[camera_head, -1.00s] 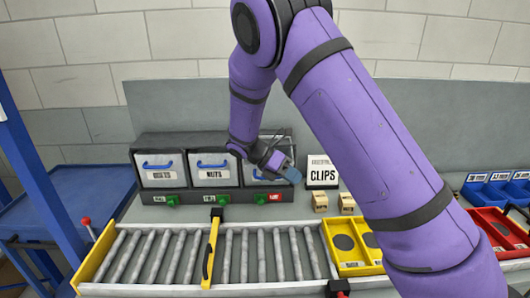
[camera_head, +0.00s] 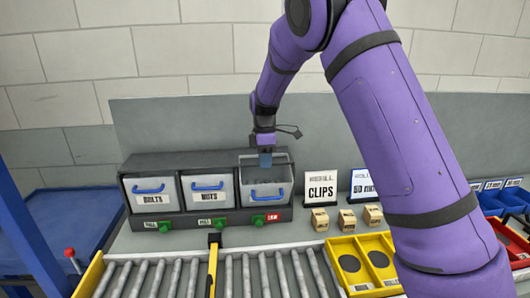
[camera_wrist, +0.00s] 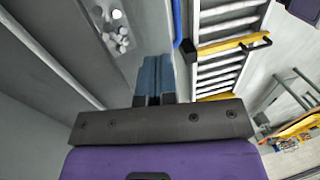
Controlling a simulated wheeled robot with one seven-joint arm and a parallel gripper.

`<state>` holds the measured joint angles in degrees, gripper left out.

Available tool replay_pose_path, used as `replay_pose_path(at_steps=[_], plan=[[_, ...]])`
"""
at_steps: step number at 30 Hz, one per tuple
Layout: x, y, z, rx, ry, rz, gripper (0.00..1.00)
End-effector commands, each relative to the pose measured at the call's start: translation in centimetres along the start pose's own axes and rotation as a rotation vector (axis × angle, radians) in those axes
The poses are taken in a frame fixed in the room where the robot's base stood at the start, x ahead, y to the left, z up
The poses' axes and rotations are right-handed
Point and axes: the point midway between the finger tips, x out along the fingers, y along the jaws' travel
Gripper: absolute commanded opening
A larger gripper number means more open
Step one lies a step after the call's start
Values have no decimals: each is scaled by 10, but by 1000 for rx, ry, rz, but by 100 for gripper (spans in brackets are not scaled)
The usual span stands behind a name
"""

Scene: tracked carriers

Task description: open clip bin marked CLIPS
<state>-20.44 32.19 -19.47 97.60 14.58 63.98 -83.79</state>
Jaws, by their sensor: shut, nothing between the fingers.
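The third clip bin (camera_head: 283,191) is at the right end of the dark bin rack in the head view. Its front is tilted out and its top is open; its label is too small to read. A red LOW tag sits below it. My gripper (camera_head: 265,160) points down at the bin's open top, behind its front panel, with blue fingertips together and nothing between them. In the wrist view my gripper (camera_wrist: 153,75) is beside the bin's inside, where a few pale pieces (camera_wrist: 115,30) lie. The blue handle (camera_wrist: 178,22) is on the front's outer side.
The BOLTS bin (camera_head: 150,184) and NUTS bin (camera_head: 207,202) stand shut to the left. A refill CLIPS sign (camera_head: 320,188) and small cardboard boxes (camera_head: 346,219) stand right. A roller conveyor (camera_head: 170,280) with a yellow bar (camera_head: 212,270) runs in front.

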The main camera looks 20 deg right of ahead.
Motion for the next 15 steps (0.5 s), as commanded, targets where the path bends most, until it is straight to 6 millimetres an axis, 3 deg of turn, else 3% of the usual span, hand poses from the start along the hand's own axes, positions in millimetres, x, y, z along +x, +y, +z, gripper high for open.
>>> replay_pose_path(at_steps=[6, 15], plan=[[32, 0, 0, 0, -2, -2, 0], [45, 0, 0, -1, -1, 0, 0]])
